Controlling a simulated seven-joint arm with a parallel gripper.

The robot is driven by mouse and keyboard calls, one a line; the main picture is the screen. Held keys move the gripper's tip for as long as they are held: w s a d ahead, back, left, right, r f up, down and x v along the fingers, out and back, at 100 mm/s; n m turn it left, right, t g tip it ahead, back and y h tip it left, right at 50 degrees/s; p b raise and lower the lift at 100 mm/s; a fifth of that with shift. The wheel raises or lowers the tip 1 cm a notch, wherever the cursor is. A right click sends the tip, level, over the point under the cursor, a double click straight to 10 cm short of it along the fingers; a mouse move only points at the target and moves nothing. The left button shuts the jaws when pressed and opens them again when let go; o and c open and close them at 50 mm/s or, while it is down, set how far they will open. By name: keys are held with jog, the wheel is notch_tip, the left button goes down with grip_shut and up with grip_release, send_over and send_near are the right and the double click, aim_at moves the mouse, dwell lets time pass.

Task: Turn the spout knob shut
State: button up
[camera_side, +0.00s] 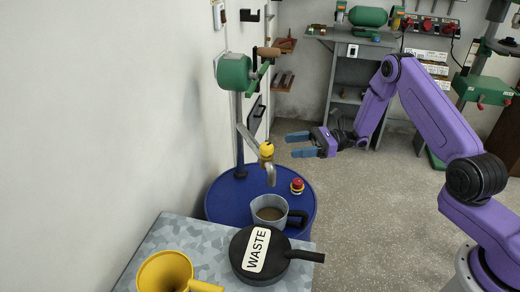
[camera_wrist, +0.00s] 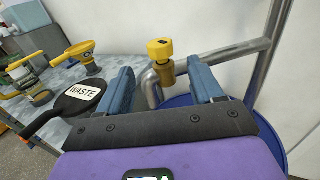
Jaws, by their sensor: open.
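The yellow spout knob (camera_side: 267,149) sits on top of the metal spout (camera_side: 271,176), which hangs from a pipe over the blue drum. In the wrist view the knob (camera_wrist: 160,48) shows on a brass valve body (camera_wrist: 165,72), between my two blue fingers and beyond their tips. My gripper (camera_side: 291,145) is open and empty, level with the knob and a short way to its right in the side view, not touching it. Its fingers (camera_wrist: 160,67) are spread wider than the knob. A grey mug (camera_side: 270,218) with brownish contents stands on the drum below the spout.
The blue drum (camera_side: 222,205) also carries a red button (camera_side: 297,185). A black WASTE pan (camera_side: 285,262) and a yellow funnel (camera_side: 165,268) stand on the bench in front. A green hand pump (camera_side: 234,73) rises behind the spout, near the wall.

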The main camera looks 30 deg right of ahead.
aim_at(267, 150)
jog(key=x, duration=1.1)
jog(key=shift+a, duration=0.15)
jog(key=c, duration=1)
